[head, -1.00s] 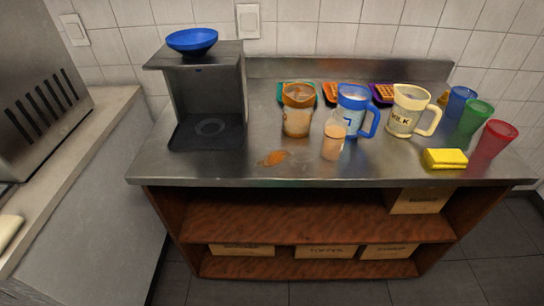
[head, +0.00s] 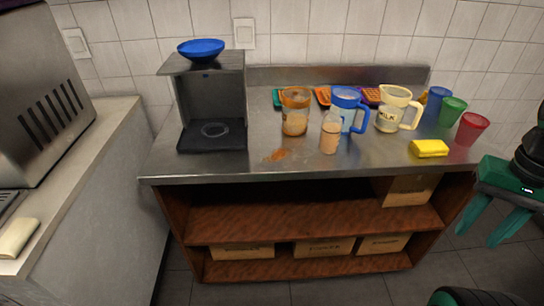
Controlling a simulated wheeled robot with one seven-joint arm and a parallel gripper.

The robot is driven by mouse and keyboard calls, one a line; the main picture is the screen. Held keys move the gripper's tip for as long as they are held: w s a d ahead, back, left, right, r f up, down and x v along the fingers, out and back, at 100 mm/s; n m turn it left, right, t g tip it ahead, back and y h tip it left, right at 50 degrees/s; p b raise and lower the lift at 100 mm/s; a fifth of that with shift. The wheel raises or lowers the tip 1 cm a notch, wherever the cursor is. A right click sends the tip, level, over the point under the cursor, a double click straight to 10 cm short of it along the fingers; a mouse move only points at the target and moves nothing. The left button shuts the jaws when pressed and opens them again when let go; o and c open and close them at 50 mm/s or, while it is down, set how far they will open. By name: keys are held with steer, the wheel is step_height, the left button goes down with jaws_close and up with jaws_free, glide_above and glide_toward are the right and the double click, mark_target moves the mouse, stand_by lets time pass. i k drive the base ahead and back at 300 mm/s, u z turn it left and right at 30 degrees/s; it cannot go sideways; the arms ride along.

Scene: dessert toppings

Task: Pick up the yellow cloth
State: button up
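The yellow cloth (head: 429,148) is a small folded block lying flat near the right front of the metal counter, left of the red cup. My gripper (head: 485,228), dark green, has come into the right side of the head view. Its two fingers point down and are spread apart with nothing visible between them. It is to the right of and nearer than the cloth, apart from it, in front of the counter's right end.
On the metal counter (head: 215,168) stand a milk pitcher (head: 389,118), a blue pitcher (head: 346,103), an amber jar (head: 295,122), a small bottle (head: 330,136) and red (head: 471,129), green and blue cups. An orange-brown spill (head: 275,155) marks the counter. Its front middle is mostly clear.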

mark_target(431, 148)
steer(key=u, duration=1.7)
steer(key=k, duration=0.75)
steer(key=z, duration=1.2)
steer(key=i, duration=0.95)
